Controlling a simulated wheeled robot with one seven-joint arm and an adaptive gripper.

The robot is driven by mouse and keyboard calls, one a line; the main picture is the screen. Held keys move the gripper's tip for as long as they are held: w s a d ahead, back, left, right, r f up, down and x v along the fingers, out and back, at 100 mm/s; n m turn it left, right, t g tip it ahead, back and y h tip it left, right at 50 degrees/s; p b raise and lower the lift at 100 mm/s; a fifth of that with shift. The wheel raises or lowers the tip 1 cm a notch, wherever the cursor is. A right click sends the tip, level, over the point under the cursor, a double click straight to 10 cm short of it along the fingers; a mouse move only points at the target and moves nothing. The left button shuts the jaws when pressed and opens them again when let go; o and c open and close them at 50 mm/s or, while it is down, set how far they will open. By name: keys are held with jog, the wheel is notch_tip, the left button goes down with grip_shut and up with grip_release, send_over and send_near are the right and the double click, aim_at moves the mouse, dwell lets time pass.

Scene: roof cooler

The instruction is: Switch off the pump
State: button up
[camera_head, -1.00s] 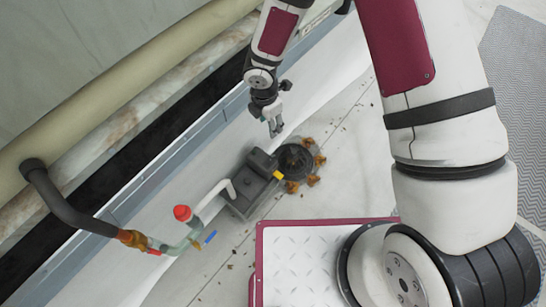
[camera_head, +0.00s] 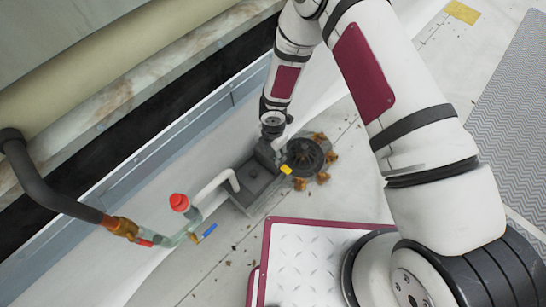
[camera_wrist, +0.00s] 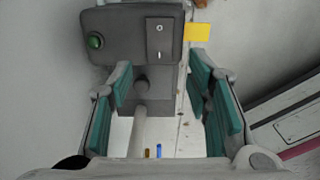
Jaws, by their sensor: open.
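The pump (camera_head: 256,184) is a dark grey box on the pale floor, with a white pipe at its left and a yellow tag (camera_head: 286,169) at its upper right. In the wrist view the pump housing (camera_wrist: 122,48) fills the top middle, with a green round button (camera_wrist: 95,41) at its left and a grey switch plate (camera_wrist: 159,41) with a small light lever or knob. My gripper (camera_wrist: 160,78) is open and empty, its teal-padded fingers spread below the switch plate. In the head view my gripper (camera_head: 279,140) is just above the pump's upper end, its fingertips partly hidden.
A round dark strainer (camera_head: 304,156) with brown leaves lies right of the pump. Left are a red-capped fitting (camera_head: 179,202), a blue-handled valve (camera_head: 209,231) and a dark hose (camera_head: 50,195). A grey ledge wall (camera_head: 130,165) runs along the left.

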aim_at(273, 159)
jog(key=shift+f+b, duration=0.5)
jog(key=shift+f, duration=1.15)
grip_shut()
jog(key=shift+d+p, duration=0.1)
jog(key=shift+p, duration=0.65)
jog(key=shift+w+d+g+y+p, duration=0.1)
jog(key=shift+g+y+p, duration=0.4)
jog(key=shift+p, duration=0.5)
jog(key=shift+w+g+b, duration=0.15)
jog(key=shift+g+b, duration=0.35)
jog(key=shift+b, duration=0.25)
jog(key=shift+y, duration=0.3)
jog(key=shift+r+b, duration=0.2)
jog(key=shift+b, duration=0.1)
